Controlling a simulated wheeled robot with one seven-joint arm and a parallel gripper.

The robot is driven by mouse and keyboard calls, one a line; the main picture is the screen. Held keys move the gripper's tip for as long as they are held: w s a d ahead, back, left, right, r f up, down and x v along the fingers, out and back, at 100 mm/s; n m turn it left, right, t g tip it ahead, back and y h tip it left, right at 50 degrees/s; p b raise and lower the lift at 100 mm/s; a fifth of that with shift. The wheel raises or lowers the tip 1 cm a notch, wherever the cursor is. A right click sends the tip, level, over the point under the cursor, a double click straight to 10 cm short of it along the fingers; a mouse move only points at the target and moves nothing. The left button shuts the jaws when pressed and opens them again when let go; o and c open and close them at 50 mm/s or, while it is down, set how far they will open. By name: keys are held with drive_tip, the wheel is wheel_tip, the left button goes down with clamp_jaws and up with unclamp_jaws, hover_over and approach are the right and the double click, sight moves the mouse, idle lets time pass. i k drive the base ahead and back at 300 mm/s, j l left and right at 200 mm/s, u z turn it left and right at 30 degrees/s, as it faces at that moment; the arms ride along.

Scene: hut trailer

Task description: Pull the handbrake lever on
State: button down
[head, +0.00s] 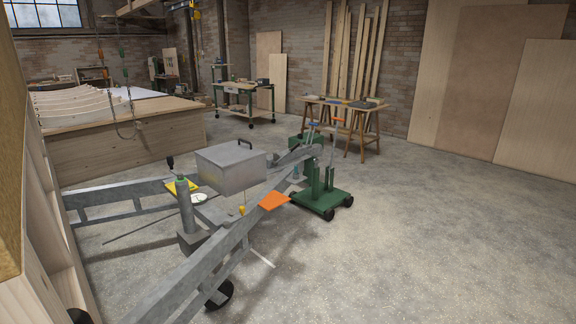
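The grey steel trailer drawbar (215,255) runs from the lower left to the coupling end near the middle of the head view. I cannot surely pick out the handbrake lever. A short dark-knobbed handle (170,162) stands up near the post with the green top (183,195), but I cannot tell whether it is the lever. The parts around the coupling end (305,152) are small and overlap, so their shapes are unclear. My gripper is not in view.
A grey box with a handle (231,165) sits on the drawbar. An orange plate (274,201) lies across one beam. A green wheeled stand (321,200) is by the coupling end. A trestle table (345,108) stands behind. The concrete floor at right is clear.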

sight(288, 153)
drive_tip(key=i+z, duration=0.1)
drive_tip(key=i, duration=3.2)
drive_tip(key=i+l+u, duration=0.15)
drive_tip(key=i, duration=1)
drive_tip(key=i+l+u, duration=0.15)
drive_tip(key=i, duration=0.45)
